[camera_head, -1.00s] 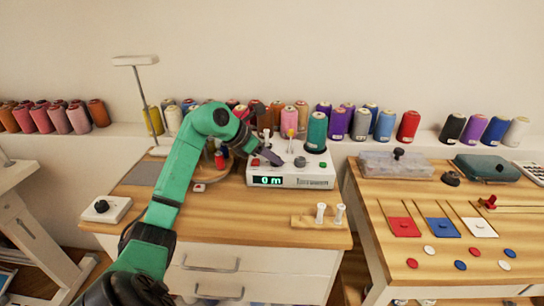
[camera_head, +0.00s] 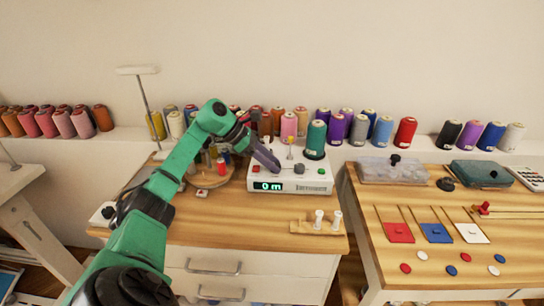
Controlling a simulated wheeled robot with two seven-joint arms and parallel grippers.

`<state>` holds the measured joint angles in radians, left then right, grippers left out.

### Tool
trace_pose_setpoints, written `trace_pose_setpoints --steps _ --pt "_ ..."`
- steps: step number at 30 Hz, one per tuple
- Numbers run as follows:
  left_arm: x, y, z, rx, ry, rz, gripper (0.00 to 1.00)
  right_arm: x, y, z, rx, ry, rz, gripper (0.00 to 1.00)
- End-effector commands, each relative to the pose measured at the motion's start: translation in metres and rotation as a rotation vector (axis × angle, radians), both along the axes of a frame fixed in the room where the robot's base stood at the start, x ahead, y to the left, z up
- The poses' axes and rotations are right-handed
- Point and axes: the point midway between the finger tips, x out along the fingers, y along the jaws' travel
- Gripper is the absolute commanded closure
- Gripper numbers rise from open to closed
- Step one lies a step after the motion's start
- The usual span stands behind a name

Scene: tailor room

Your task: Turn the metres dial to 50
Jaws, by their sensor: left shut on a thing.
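The white winder box (camera_head: 312,186) stands on the wooden table, and its green display (camera_head: 268,186) reads "0 m". My left gripper (camera_head: 273,166) points down at the box top, just above the display. Its dark jaws are shut on what seems to be the metres dial, which the fingers hide. A grey knob (camera_head: 299,168) shows to the right of the jaws, apart from them. A red button (camera_head: 256,170) lies to their left and a green button (camera_head: 322,171) at the right end. My right gripper is not in view.
A teal thread cone (camera_head: 316,138) stands at the box's back right. A wooden holder with two white bobbins (camera_head: 319,218) lies in front. Thread cones line the shelf behind. The right table (camera_head: 385,265) holds coloured cards and discs. The table front left of the holder is clear.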

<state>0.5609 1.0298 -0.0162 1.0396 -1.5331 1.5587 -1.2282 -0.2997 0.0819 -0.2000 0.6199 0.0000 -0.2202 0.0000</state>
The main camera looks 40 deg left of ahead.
Motion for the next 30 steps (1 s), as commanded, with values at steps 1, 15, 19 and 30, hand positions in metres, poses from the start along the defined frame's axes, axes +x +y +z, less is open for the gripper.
trace_pose_setpoints --steps 1,15,19,30 --pt "0.001 0.001 0.007 -0.002 -0.001 -0.029 1.0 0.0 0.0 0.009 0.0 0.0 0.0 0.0" --pt "0.003 0.002 0.002 0.002 -0.004 -0.24 1.0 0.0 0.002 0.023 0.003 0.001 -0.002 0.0" --pt "0.003 0.002 0.001 0.002 -0.003 -0.253 1.0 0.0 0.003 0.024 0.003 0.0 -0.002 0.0" --pt "0.003 0.002 0.001 0.003 -0.004 -0.255 0.46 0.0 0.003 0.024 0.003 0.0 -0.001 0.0"
